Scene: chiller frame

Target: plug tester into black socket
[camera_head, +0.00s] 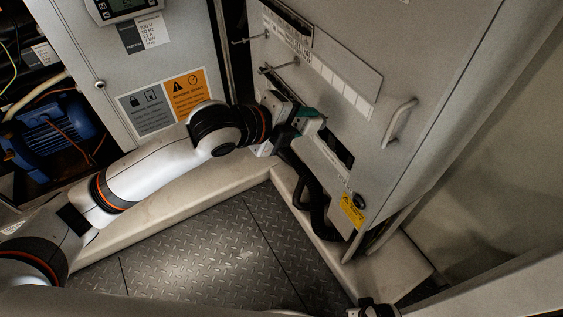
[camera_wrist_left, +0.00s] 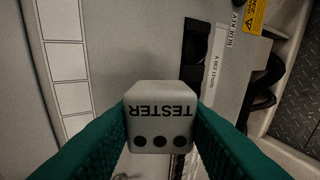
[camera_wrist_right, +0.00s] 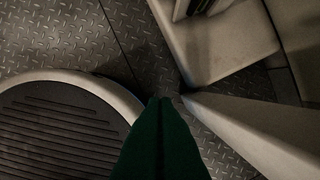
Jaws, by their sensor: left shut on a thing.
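My left gripper (camera_head: 308,117) is at the grey cabinet door, its green fingers in front of the strip with dark recesses. In the left wrist view its fingers (camera_wrist_left: 160,125) are shut on the tester (camera_wrist_left: 160,120), a white block with upside-down "TESTER" lettering and three dark dots. A dark recessed panel (camera_wrist_left: 194,48) lies just beyond the tester; I cannot make out a black socket for certain, and the tester hides part of the door. My right gripper (camera_wrist_right: 162,102) has its green fingers together with nothing seen between them, above the floor, away from the door.
The cabinet door (camera_head: 440,75) has a handle (camera_head: 400,122), hooks on its left edge and a yellow warning label (camera_head: 352,212). Black hoses (camera_head: 312,195) hang below my left gripper. A blue motor (camera_head: 52,137) sits at left. The metal floor (camera_head: 205,258) is clear.

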